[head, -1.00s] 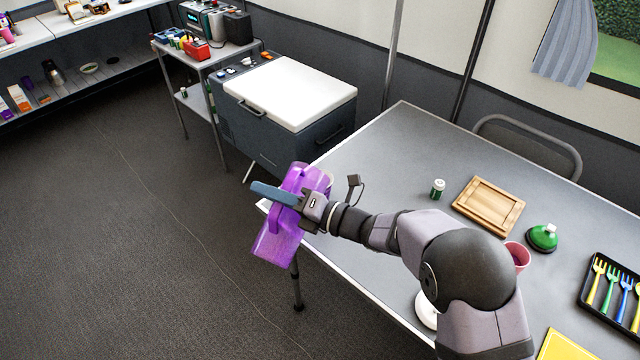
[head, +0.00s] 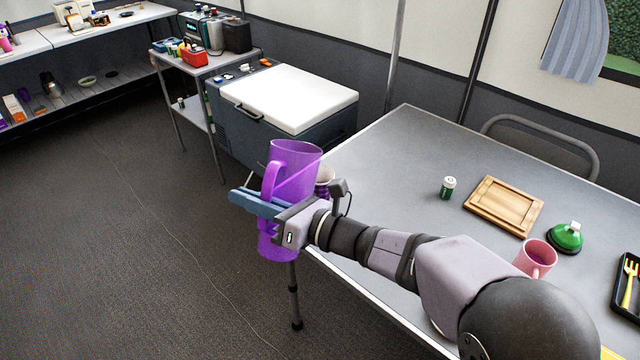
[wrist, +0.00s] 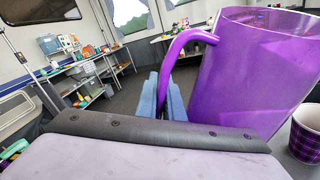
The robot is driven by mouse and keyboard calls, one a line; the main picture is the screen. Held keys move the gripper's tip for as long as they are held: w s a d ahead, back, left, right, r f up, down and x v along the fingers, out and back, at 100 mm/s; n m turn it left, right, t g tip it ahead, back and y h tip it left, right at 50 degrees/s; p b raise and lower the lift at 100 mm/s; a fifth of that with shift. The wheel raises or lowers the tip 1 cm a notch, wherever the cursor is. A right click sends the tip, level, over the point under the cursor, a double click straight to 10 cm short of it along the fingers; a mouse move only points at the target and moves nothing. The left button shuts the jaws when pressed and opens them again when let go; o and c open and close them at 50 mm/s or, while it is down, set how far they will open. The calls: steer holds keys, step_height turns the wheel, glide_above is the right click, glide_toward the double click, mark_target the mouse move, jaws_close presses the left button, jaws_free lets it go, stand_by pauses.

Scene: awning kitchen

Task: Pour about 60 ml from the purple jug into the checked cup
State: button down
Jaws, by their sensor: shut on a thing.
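The purple jug (head: 294,160) stands nearly upright in the air at the left edge of the grey table. My gripper (head: 262,204) is shut on its handle, which also shows in the wrist view (wrist: 186,40). A slanted line shows through the jug's wall; I cannot tell whether it is the liquid surface. The checked cup (wrist: 308,137), purple and dark with a pale inside, stands at the right edge of the wrist view, below and beside the jug. In the head view the cup (head: 325,176) is mostly hidden behind the jug. Its contents are not clear.
On the table (head: 400,150) are a small green-and-white jar (head: 448,187), a wooden board (head: 504,207), a pink mug (head: 535,258), a green domed item (head: 566,238) and a cutlery tray (head: 626,290). A white-lidded cooler (head: 290,98) stands behind. The table's far-left part looks clear.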

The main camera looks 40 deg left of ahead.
mark_target(259, 224)
steer(key=f+n+b, duration=0.2)
steer(key=b, duration=0.3)
steer(key=s+f+n+b, duration=0.1)
steer(key=f+n+b, duration=0.1)
steer(key=b, duration=0.4)
steer(key=shift+s+d+n, duration=0.15)
steer(key=shift+n, duration=0.35)
steer(key=shift+f+b, duration=0.1)
steer(key=shift+b, duration=0.3)
